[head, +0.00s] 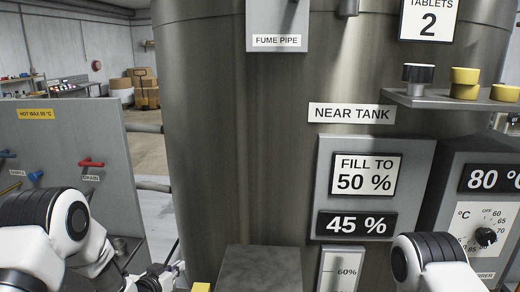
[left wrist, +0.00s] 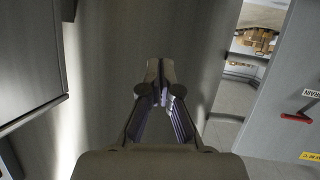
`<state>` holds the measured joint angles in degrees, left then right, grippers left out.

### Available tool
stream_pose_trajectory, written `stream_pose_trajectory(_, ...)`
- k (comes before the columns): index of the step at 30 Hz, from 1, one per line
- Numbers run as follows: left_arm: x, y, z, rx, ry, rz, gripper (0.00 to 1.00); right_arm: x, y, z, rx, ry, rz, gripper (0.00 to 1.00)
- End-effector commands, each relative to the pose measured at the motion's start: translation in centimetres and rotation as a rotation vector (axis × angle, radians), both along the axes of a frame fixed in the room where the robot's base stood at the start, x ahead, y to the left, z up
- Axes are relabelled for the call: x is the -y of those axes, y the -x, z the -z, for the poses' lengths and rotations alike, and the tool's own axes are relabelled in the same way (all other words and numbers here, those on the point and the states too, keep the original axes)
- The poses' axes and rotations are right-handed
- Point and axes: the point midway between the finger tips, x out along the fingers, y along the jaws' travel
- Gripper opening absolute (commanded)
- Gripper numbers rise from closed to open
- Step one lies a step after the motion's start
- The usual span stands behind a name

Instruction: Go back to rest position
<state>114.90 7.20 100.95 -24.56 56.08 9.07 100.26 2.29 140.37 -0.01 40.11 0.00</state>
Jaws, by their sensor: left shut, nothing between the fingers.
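My left gripper (head: 161,278) shows low in the head view, beside the lower left of the large steel tank (head: 230,130). In the left wrist view the left gripper (left wrist: 159,72) is shut with its fingertips together and nothing between them. The tank wall lies behind the fingers there. My right arm shows at the lower right of the head view, but its gripper is out of the picture.
A grey panel (head: 70,140) with a red drain handle (head: 91,163) and blue handles stands left. The tank carries a 45 % display (head: 355,224). A shelf (head: 440,100) with round tablets and a temperature box (head: 455,165) are at right. A grey box top (head: 262,268) is low centre.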

Motion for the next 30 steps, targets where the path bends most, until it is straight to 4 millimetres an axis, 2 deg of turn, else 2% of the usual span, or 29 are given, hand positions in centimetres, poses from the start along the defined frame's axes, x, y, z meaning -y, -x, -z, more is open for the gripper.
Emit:
stream_pose_trajectory(1, 0.1, 3.0, 3.6, -0.104, -0.008, -0.018, 0.0, 0.0, 0.0, 0.0, 0.0, 0.0, 0.0, 0.0)
stream_pose_trajectory(3, 0.1, 7.6, 8.1, -0.253, -0.023, -0.049, 0.0, 0.0, 0.0, 0.0, 0.0, 0.0, 0.0, 0.0)
stream_pose_trajectory(5, 0.0, 12.0, 11.4, -0.382, -0.039, -0.072, 0.0, 0.0, 0.0, 0.0, 0.0, 0.0, 0.0, 0.0)
stream_pose_trajectory(6, -0.1, 15.1, 13.4, -0.469, -0.051, -0.087, 0.0, 0.0, 0.0, 0.0, 0.0, 0.0, 0.0, 0.0)
stream_pose_trajectory(8, -0.2, 19.7, 15.7, -0.592, -0.072, -0.107, 0.0, 0.0, 0.0, 0.0, 0.0, 0.0, 0.0, 0.0)
stream_pose_trajectory(9, -0.3, 22.7, 16.9, -0.667, -0.086, -0.119, 0.0, 0.0, 0.0, 0.0, 0.0, 0.0, 0.0, 0.0)
stream_pose_trajectory(12, -0.6, 29.5, 18.8, -0.838, -0.119, -0.143, 0.0, 0.0, 0.0, 0.0, 0.0, 0.0, 0.0, 0.0)
stream_pose_trajectory(15, -0.9, 35.3, 19.5, -0.981, -0.15, -0.16, 0.0, 0.0, 0.0, 0.0, 0.0, 0.0, 0.0, 0.0)
stream_pose_trajectory(21, -1.6, 45.4, 19.0, -1.227, -0.211, -0.186, 0.0, 0.0, 0.0, 0.0, 0.0, 0.0, 0.0, 0.0)
stream_pose_trajectory(22, -1.6, 44.9, 21.6, -1.217, -0.209, -0.186, 0.0, 0.0, -0.1, 2.4, 0.002, 0.0, 0.0, 0.0)
stream_pose_trajectory(24, -1.5, 44.7, 23.9, -1.21, -0.207, -0.186, 0.0, 0.0, 0.0, 4.8, 0.0, 0.0, 0.0, 0.0)
stream_pose_trajectory(27, -1.5, 44.6, 26.2, -1.208, -0.206, -0.185, 0.0, 0.0, 0.1, 7.1, -0.001, 0.0, 0.0, 0.0)
stream_pose_trajectory(30, -1.5, 44.6, 27.5, -1.207, -0.206, -0.186, 0.0, 0.0, 0.0, 8.4, 0.0, 0.0, 0.0, 0.0)
